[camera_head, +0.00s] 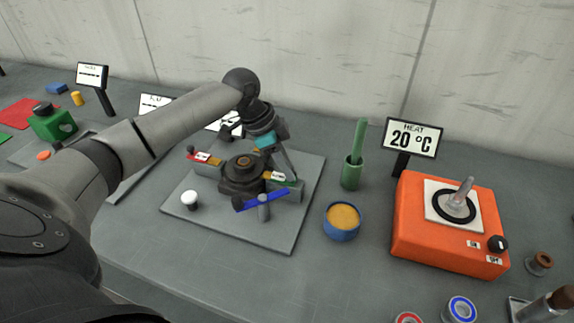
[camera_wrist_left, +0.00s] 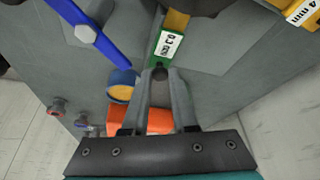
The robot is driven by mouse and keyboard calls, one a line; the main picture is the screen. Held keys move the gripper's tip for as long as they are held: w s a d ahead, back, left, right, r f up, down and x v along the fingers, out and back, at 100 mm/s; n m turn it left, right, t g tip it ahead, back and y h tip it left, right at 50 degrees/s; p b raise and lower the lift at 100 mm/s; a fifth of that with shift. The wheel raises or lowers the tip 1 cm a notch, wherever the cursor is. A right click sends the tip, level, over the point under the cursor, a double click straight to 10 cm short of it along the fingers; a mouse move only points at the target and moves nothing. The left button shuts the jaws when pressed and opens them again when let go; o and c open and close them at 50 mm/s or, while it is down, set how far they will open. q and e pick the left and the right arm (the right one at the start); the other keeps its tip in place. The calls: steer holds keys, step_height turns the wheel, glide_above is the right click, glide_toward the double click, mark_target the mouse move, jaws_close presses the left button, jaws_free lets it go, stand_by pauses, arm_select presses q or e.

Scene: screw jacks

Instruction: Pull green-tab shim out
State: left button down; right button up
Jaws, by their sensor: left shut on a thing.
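The green-tab shim (camera_head: 283,178) sticks out from the right side of the dark round jack (camera_head: 243,172) on the grey plate. In the left wrist view the shim (camera_wrist_left: 166,44) is a yellow strip with a green end and a white label. My left gripper (camera_head: 293,178) reaches down from above at the shim's outer end. In the left wrist view its fingers (camera_wrist_left: 160,76) are shut on a dark knob at the green end. The shim's inner end is hidden at the jack. My right gripper is not in view.
A red-tab shim (camera_head: 204,158) is left of the jack. A blue bar (camera_head: 265,199) on a grey post is in front. A green cup (camera_head: 352,173), a blue bowl (camera_head: 342,221) and an orange heater (camera_head: 420,238) stand to the right. A white knob (camera_head: 190,200) sits on the plate.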

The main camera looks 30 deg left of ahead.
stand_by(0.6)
arm_select(q)
steer(key=shift+w+d+r+p, duration=0.1)
steer(key=shift+w+d+p, duration=0.05)
steer(key=shift+d+p, duration=0.5)
steer(key=shift+w+d+r+p, duration=0.1)
steer(key=shift+d+p, duration=0.4)
steer(key=shift+d, duration=0.1)
steer(key=shift+w+d+f+p, duration=0.15)
steer(key=shift+d+p, duration=0.25)
steer(key=shift+d, duration=0.3)
steer(key=c, duration=0.7)
jaws_free()
steer(key=shift+c, duration=0.2)
steer(key=shift+o, duration=0.3)
